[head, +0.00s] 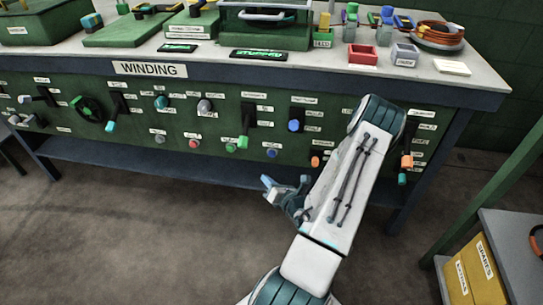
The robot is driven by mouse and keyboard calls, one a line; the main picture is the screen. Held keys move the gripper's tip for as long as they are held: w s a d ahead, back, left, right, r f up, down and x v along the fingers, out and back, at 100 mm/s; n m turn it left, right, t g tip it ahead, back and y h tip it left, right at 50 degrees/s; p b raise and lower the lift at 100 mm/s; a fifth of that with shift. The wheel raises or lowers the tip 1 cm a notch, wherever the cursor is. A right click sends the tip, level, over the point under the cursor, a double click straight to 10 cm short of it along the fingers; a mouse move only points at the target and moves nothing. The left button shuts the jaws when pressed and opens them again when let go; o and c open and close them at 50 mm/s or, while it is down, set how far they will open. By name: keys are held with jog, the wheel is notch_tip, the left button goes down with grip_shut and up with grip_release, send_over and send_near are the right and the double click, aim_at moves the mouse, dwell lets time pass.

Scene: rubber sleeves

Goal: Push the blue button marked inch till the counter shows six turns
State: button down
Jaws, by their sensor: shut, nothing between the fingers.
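A small round blue button (272,153) sits in the lower row of the green front panel, under a white label too small to read. I cannot confirm that it says inch. My gripper (266,187) is in front of the bench and appears just below this button in the picture. It is shut and empty, pointing left, with a visible gap in the picture between it and the button. I cannot make out a turns counter or its reading.
The panel, under a WINDING sign (150,69), carries other close-set controls: a red button (194,144), a green button (230,147), an orange button (315,161) and a larger blue knob (294,125). A lower shelf (130,162) runs beneath. Floor at left is clear.

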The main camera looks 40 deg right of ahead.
jog(key=w+d+b, duration=0.1)
jog(key=w+d, duration=0.4)
jog(key=d, duration=0.1)
jog(key=shift+w+d, duration=0.25)
jog(key=shift+w, duration=0.05)
jog(key=shift+d, duration=0.1)
dwell(1.9)
jog(key=shift+w+d, duration=0.25)
jog(key=shift+w+d, duration=0.2)
dwell(0.7)
dwell(0.4)
jog(key=shift+s+a+p, duration=0.4)
jog(key=shift+s+a, duration=0.1)
jog(key=shift+a, duration=0.05)
jog(key=shift+s+a+p, duration=0.6)
jog(key=shift+s+a, duration=1)
jog(key=shift+a, duration=0.3)
